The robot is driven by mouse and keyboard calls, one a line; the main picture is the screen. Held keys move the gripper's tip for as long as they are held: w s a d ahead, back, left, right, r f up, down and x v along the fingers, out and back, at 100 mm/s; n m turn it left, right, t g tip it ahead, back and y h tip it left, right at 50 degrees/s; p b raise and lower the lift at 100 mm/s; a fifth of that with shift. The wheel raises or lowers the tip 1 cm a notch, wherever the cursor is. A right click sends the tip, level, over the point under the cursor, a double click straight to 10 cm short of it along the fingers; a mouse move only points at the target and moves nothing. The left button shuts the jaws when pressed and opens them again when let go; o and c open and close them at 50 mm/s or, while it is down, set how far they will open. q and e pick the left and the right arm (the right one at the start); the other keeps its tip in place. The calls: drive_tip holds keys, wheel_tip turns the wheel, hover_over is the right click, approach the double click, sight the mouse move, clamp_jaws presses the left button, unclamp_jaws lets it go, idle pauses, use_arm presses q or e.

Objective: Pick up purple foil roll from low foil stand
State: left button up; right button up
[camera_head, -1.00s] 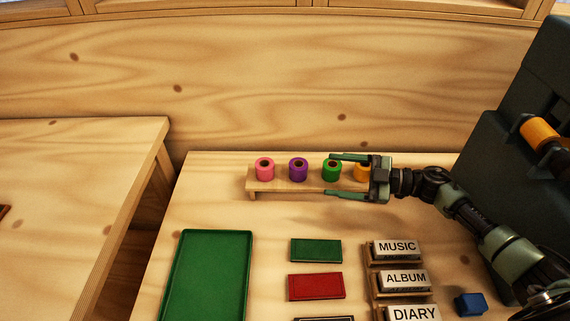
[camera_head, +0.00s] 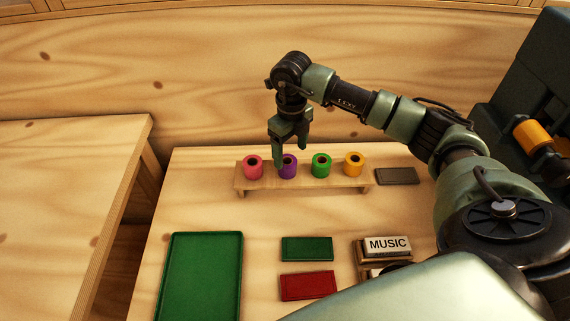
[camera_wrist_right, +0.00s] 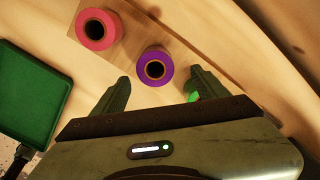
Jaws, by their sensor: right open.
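The purple foil roll (camera_head: 289,167) stands upright on the low wooden foil stand (camera_head: 305,186), between the pink roll (camera_head: 253,167) and the green roll (camera_head: 321,165). My right gripper (camera_head: 290,158) points down over the purple roll, with its open fingers partly in front of it. In the right wrist view the purple roll (camera_wrist_right: 155,66) lies ahead of the gap between the two open fingertips (camera_wrist_right: 158,84), and nothing is held. The green roll (camera_wrist_right: 193,92) is mostly hidden behind one finger there. My left gripper is not in view.
A yellow roll (camera_head: 354,164) stands at the stand's right end. A dark flat block (camera_head: 397,176) lies right of the stand. A green tray (camera_head: 203,280), green book (camera_head: 307,248), red book (camera_head: 308,286) and MUSIC label (camera_head: 387,246) are nearer. The wooden wall is close behind.

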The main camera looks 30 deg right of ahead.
sight(287, 160)
drive_tip(key=f, duration=0.1)
drive_tip(key=f+p, duration=0.1)
drive_tip(key=f, duration=0.3)
drive_tip(key=shift+w+a, duration=0.2)
drive_tip(key=shift+a, duration=0.15)
drive_tip(key=c, duration=1.4)
drive_tip(key=shift+c, duration=0.8)
drive_tip(key=shift+r, duration=0.15)
